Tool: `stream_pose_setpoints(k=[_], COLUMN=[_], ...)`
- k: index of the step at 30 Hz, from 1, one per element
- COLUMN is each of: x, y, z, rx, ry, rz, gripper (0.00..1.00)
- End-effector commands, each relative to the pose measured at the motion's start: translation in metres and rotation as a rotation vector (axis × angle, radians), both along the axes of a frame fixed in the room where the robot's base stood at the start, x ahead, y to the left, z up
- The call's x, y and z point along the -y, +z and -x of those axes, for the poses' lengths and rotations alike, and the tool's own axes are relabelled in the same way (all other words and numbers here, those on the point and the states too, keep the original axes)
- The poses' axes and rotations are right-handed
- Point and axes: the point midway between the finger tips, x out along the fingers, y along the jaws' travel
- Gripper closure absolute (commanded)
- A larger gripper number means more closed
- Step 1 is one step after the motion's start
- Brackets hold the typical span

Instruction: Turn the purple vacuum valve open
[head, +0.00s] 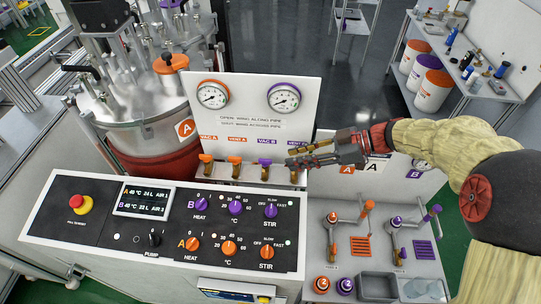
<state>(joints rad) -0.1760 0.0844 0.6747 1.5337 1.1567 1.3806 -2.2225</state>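The purple valve handle under the VAC B label (265,161) sits on a brass fitting, third from the left in a row of valves on the white panel. Its handle looks crosswise to the upright brass body. My gripper (289,157) reaches in from the right, its fingertips pointing left, just right of this handle. I see a small gap between handle and fingertips, but depth is hard to judge. Nothing shows between the fingers, and their spacing is unclear at this angle. The rightmost valve (295,178) is mostly hidden behind my gripper.
Two orange-handled valves (205,158) (234,159) stand to the left in the row. Two gauges (212,95) (285,98) are above. The black control panel (165,225) with knobs lies in front. A steel tank (140,105) stands at left.

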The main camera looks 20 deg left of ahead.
Motion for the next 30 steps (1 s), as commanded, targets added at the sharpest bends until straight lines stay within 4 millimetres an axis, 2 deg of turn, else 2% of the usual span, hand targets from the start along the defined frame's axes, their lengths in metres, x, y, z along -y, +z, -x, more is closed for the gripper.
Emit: stream_pose_setpoints(k=[5, 19, 24, 30], x=[-0.012, -0.067, -0.077, -0.078], y=[-0.004, -0.028, -0.033, -0.033], z=[-0.005, 0.013, 0.015, 0.015], rx=[0.036, 0.039, 0.039, 0.039], ry=[0.023, 0.026, 0.023, 0.023], rz=[-0.057, -0.058, -0.056, -0.057], gripper=[0.73, 0.73, 0.73, 0.73])
